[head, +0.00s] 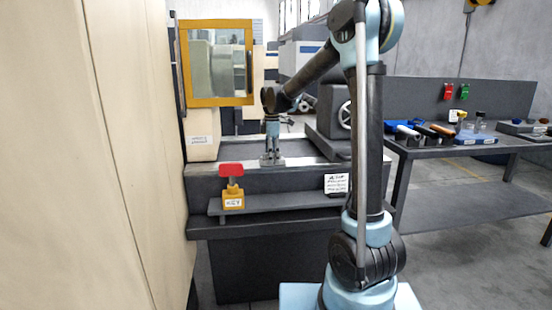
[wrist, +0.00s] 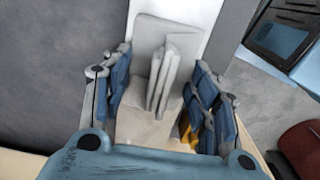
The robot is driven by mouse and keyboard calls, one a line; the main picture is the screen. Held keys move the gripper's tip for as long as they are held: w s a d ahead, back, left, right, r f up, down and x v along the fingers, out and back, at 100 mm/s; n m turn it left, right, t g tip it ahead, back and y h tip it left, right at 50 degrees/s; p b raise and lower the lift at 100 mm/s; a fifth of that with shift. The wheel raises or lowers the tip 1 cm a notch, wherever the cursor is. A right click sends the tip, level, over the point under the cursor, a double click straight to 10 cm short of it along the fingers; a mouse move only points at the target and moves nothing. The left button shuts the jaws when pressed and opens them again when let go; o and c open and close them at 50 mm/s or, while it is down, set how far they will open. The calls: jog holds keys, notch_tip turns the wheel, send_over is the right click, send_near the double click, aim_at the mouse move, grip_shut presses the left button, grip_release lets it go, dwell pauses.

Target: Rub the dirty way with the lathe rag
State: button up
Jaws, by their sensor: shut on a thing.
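My gripper (head: 272,145) points down over the lathe bed and is shut on the lathe rag (head: 272,161). In the wrist view the rag (wrist: 150,35) is a pale grey cloth with its folded ridge pinched between the blue fingers of my gripper (wrist: 166,95). The rag's lower part spreads flat over the way (head: 225,166), a light strip along the front of the bed. The way also shows as a pale strip (wrist: 187,8) beyond the rag in the wrist view. I cannot make out dirt; the rag and fingers hide part of the strip.
A red-handled key (head: 232,175) stands in a yellow holder on the front shelf (head: 280,203), beside a small white sign (head: 336,184). The yellow-framed guard (head: 251,63) stands behind left. A pale panel (head: 105,150) is close at left. A tool bench (head: 425,152) stands right.

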jog(key=shift+d+r, duration=0.1)
jog(key=shift+r, duration=3.85)
